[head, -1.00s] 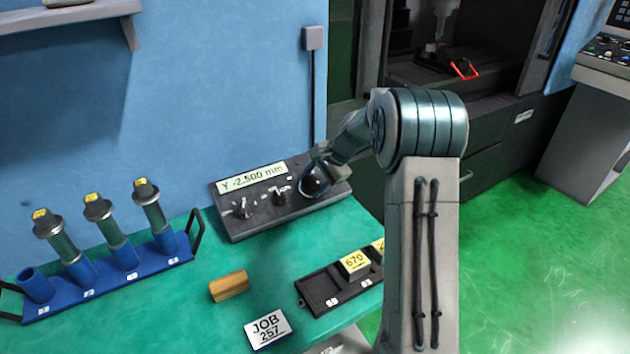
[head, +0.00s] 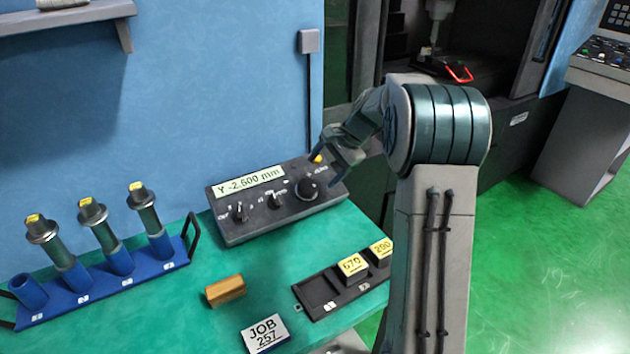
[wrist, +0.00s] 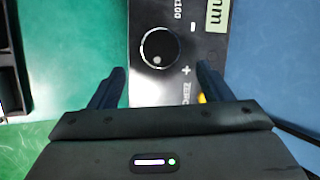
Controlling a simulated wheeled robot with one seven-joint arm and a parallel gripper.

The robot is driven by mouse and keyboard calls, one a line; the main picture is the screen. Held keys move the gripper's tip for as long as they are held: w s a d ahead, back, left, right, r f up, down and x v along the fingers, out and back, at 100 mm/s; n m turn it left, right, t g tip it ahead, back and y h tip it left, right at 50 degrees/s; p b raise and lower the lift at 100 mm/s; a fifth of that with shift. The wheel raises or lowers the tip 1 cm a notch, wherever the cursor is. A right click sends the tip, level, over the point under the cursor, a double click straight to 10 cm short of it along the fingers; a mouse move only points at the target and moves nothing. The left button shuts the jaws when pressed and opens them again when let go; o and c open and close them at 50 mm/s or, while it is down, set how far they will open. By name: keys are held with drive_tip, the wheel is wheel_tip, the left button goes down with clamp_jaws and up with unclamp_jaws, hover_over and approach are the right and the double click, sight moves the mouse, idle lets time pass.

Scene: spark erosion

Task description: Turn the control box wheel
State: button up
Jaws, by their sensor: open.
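The control box (head: 265,222) is a dark grey box at the back of the green bench, with a display reading "Y -2.500 mm". Its black round wheel (head: 306,188) sits at the right part of its top, in plain view. The wheel also shows in the wrist view (wrist: 158,47), between "-" and "+" marks and ahead of the fingers. My gripper (head: 335,165) is open and empty, just behind and to the right of the wheel, apart from it. In the wrist view my gripper's fingertips (wrist: 160,75) stand apart, short of the wheel.
Two smaller knobs (head: 239,211) are on the box's left part, and a yellow button (head: 316,158) is close to my gripper. A blue rack (head: 100,278) of electrodes, a wooden block (head: 225,290), a job card (head: 265,333) and a black tray (head: 345,292) lie on the bench.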

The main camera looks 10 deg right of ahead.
drive_tip(key=v, duration=0.6)
drive_tip(key=shift+a, duration=0.1)
idle(0.7)
drive_tip(key=n+t+h+b, duration=0.1)
drive_tip(key=n+h+b, duration=0.3)
drive_tip(key=n, duration=1.2)
approach(307, 186)
drive_tip(key=x, duration=0.9)
drive_tip(key=shift+f+p, duration=0.15)
drive_tip(key=shift+p, duration=0.15)
drive_tip(key=c, duration=1)
